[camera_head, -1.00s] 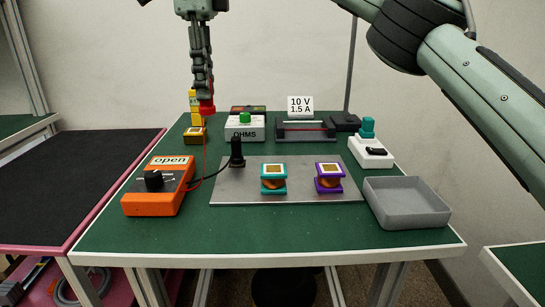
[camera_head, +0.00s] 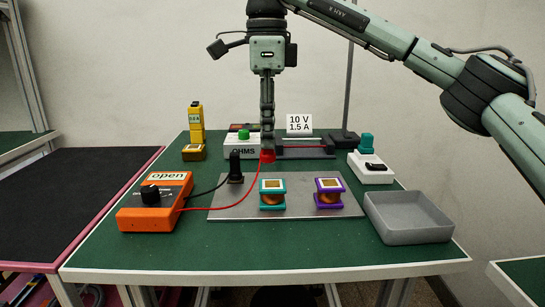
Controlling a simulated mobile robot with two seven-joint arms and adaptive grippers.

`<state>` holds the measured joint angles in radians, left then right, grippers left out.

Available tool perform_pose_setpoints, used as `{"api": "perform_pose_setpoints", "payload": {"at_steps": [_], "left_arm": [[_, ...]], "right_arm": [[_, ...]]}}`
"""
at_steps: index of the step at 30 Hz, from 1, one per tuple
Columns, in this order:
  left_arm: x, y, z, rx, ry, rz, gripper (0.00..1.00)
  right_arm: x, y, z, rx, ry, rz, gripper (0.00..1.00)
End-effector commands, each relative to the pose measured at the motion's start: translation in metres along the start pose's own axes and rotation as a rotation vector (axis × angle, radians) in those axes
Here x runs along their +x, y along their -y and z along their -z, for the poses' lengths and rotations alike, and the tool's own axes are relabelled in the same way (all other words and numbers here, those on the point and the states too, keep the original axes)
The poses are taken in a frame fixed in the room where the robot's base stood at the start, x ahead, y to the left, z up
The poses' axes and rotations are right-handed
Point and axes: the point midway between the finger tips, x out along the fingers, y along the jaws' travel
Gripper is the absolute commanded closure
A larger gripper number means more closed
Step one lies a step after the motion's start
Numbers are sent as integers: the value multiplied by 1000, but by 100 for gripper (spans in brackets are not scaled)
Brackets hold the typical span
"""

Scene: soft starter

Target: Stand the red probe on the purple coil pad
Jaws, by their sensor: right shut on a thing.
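My right gripper (camera_head: 267,145) points straight down and is shut on the red probe (camera_head: 268,156), above the back edge of the grey plate. The probe's red wire runs to the orange meter marked "open" (camera_head: 155,204). The purple coil (camera_head: 329,199) stands on the plate to the right and in front of the gripper, with a light square pad (camera_head: 329,184) on top. The teal coil (camera_head: 272,201) stands to its left. The black probe (camera_head: 235,168) stands upright on the plate's left part. My left gripper is not in view.
The grey plate (camera_head: 235,208) lies mid-table. A grey tray (camera_head: 408,218) stands at right. The white OHMS box (camera_head: 241,152), a black slide unit (camera_head: 305,152), a "10 V 1.5 A" sign (camera_head: 299,123), a yellow device (camera_head: 196,122) and a white switch box (camera_head: 372,175) stand behind.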

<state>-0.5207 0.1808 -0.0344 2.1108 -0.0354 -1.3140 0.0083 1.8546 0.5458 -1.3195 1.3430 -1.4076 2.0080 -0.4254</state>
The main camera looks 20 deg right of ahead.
Motion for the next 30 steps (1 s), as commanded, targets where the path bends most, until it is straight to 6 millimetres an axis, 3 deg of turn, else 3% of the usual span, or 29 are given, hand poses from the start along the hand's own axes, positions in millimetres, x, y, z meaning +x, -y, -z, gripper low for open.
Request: {"api": "perform_pose_setpoints", "payload": {"at_steps": [8, 13, 24, 25, 30], "left_arm": [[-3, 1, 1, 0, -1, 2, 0], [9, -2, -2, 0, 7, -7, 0], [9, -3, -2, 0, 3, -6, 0], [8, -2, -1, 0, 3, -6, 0], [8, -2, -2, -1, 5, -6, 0]], "right_arm": [[18, -1, 10, -1, -2, -1, 100], [39, -1, 10, -1, -1, -2, 100], [46, -1, 9, -1, 0, -1, 100], [46, -1, 9, -1, 0, -1, 81], [45, -1, 9, -1, 0, 0, 61]]}}
